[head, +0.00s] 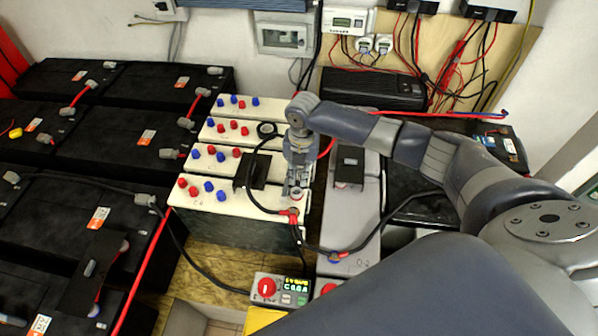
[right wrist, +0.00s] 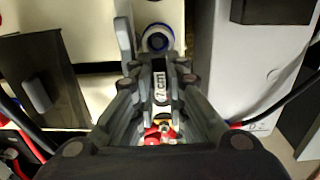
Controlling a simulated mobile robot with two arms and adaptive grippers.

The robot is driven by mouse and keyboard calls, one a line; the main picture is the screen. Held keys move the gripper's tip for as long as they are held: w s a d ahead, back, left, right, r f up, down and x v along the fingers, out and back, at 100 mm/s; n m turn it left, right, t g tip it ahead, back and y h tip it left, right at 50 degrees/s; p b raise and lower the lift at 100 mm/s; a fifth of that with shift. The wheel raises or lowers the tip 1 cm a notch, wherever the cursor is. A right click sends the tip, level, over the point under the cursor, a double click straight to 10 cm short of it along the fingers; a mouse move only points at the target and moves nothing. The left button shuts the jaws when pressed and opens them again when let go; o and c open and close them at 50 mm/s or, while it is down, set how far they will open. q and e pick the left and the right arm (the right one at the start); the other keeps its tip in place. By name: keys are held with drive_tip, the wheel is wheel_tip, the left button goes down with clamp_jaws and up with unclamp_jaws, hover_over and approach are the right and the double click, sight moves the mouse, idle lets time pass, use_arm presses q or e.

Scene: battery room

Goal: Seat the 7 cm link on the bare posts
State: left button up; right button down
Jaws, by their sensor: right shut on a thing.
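My right gripper (head: 294,188) points down over the front right part of the cream batteries (head: 212,212). In the right wrist view the gripper (right wrist: 160,70) is shut on the 7 cm link (right wrist: 160,84), a short piece with a "7 cm" label between the fingers. A bare post with a blue ring (right wrist: 157,39) shows just beyond the fingertips. Red terminal parts (right wrist: 158,134) show below the link, partly hidden by the gripper. I cannot tell whether the link touches any post. My left gripper is not in view.
A red cable clamp (head: 289,213) with black cables sits close to the gripper. Black covers stand on the cream batteries (head: 252,171) and the grey battery (head: 349,166). A small meter with a red knob (head: 266,288) is in front. Black batteries (head: 110,140) fill the left.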

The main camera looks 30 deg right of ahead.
drive_tip(key=shift+f, duration=0.1)
idle(0.3)
drive_tip(key=c, duration=1.5)
unclamp_jaws()
drive_tip(key=shift+c, duration=0.2)
drive_tip(key=o, duration=0.4)
drive_tip(key=shift+w+r, duration=0.1)
drive_tip(key=shift+r, duration=0.1)
drive_tip(key=shift+r+p, duration=3.85)
